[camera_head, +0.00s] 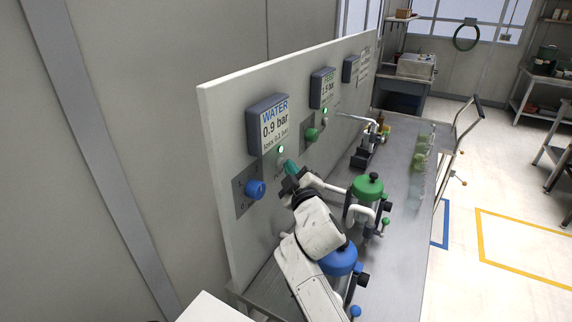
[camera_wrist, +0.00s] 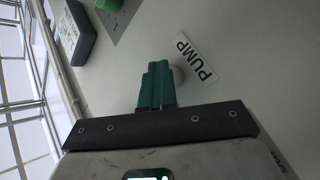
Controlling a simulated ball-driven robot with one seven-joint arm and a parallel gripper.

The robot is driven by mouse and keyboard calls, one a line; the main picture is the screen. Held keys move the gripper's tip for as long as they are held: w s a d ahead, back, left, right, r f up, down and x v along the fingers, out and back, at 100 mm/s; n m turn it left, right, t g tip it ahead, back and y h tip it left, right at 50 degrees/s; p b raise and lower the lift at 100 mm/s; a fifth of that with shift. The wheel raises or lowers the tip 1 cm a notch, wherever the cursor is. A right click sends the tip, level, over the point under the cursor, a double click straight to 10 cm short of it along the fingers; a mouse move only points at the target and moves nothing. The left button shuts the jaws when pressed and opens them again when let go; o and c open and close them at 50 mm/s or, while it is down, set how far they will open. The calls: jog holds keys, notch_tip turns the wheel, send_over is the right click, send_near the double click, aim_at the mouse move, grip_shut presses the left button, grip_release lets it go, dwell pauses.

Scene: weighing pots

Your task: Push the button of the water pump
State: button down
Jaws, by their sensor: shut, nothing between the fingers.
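The water panel's grey display box (camera_head: 268,125) reads WATER and 0.9 bar, with a lit green lamp (camera_head: 281,149) below it. A small pale round button (camera_wrist: 179,74) sits beside the PUMP label (camera_wrist: 195,58) in the wrist view. My gripper (camera_head: 289,166) has its green fingers shut and empty, pointing at the panel just below the lamp. In the wrist view the fingers (camera_wrist: 157,84) partly cover the button; I cannot tell whether they touch it. A blue knob (camera_head: 255,189) is on the panel, left of and below my gripper.
Two more display boxes (camera_head: 322,87) (camera_head: 350,69) and a green knob (camera_head: 311,134) are farther along the wall panel (camera_head: 225,130). A blue-lidded vessel (camera_head: 339,260) and a green-lidded vessel (camera_head: 368,188) stand on the bench (camera_head: 402,232) close to my arm. Glassware (camera_head: 420,160) stands farther back.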

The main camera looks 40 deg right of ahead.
jog(key=shift+s+r, duration=0.1)
jog(key=shift+s, duration=0.1)
dwell(0.3)
jog(key=s+d+p, duration=0.2)
jog(key=s+p, duration=0.2)
jog(key=s, duration=0.1)
jog(key=shift+s, duration=0.4)
dwell(0.5)
